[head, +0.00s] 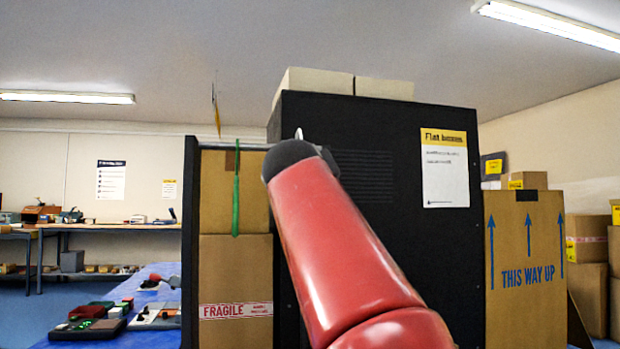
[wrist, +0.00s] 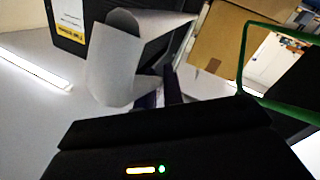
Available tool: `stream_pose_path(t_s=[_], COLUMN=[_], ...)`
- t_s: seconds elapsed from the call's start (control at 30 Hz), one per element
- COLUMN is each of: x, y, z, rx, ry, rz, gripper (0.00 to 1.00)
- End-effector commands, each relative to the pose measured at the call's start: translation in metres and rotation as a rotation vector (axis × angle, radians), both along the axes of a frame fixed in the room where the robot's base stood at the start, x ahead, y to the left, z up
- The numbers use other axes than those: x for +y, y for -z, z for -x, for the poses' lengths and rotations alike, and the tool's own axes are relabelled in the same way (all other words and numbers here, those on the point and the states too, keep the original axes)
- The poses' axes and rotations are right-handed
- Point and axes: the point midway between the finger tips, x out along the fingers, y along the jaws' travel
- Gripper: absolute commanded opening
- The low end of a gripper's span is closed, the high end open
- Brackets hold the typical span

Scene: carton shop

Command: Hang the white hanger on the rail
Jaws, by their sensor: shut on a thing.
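The white hanger (wrist: 112,62) is close up in the wrist view, a pale, curved shape at the fingertips; I cannot make out its full outline. My gripper (wrist: 160,93) is shut on it, with its dark fingers partly hidden. In the head view my red arm hides the gripper, and only a small white tip (head: 299,133), likely of the hanger, shows above the arm's dark end. A green hanger (head: 237,190) hangs nearly edge-on left of the arm; its green frame also shows at right in the wrist view (wrist: 243,62).
A black cabinet (head: 395,245) with a "Flat boxes" sign stands behind my arm. Stacked cartons (head: 235,270) are left of it, and a large carton (head: 526,310) is right. A thin yellow thing (head: 216,112) hangs high at left. A blue-topped table (head: 105,338) is lower left.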

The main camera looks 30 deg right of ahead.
Motion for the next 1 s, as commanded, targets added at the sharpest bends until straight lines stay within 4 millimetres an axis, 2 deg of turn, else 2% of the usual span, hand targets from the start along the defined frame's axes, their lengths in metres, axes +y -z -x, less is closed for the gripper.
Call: stream_pose_path(t_s=[0.13, 0.2, 0.4, 0.87, 0.9, 1.0], x=[-0.003, -0.003, -0.003, -0.003, -0.003, -0.003], y=[0.001, 0.011, 0.021, 0.024, 0.024, 0.024], z=[-0.011, -0.009, -0.009, -0.009, -0.009, -0.009], rx=[-0.001, -0.001, 0.000, 0.000, 0.000, 0.000], ry=[0.001, 0.000, 0.001, 0.001, 0.001, 0.001], rz=[-0.001, 0.001, 0.000, 0.000, 0.000, 0.000], gripper=[0.00, 0.00, 0.00, 0.00, 0.12, 0.25])
